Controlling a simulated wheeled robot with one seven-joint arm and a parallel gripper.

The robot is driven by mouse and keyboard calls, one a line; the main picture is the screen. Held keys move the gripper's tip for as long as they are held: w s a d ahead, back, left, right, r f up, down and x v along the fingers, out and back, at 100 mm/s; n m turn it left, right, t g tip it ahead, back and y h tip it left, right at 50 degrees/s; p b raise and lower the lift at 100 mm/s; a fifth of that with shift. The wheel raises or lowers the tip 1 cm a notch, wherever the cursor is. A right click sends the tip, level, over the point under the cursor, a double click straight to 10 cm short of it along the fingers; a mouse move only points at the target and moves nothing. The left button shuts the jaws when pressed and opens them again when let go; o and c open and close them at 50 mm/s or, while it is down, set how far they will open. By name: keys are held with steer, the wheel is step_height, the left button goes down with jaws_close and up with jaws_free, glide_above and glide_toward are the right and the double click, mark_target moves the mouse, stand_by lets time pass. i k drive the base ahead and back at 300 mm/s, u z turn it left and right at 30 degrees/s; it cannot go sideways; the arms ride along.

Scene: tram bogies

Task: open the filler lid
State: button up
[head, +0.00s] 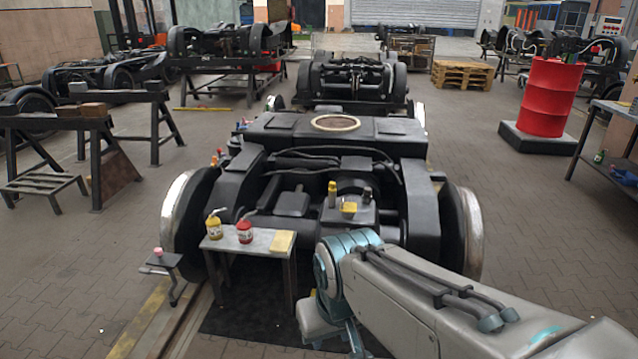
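The bogie (400,160) stands in front of me, black with pale steel wheels. On its near side is a dark box (352,220). A small yellow piece (348,208) sits on top of the box, and it may be the filler lid; at this size I cannot tell if it is open or shut. A yellow upright cylinder (332,194) stands just left of it. My arm reaches in from the lower right and bends down in front of the bogie. My gripper's fingers do not show.
A small grey table (262,240) left of my arm holds a yellow bottle (214,224), a red bottle (244,231) and a yellow pad (282,241). A small stand (166,262) is further left. A red drum (550,97) stands at right. The floor between is free.

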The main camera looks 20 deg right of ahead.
mark_target(346, 206)
steer(key=z, duration=0.8)
steer(key=i, duration=1.35)
steer(key=z, duration=0.3)
steer(key=i, duration=1.3)
steer(key=u, duration=0.55)
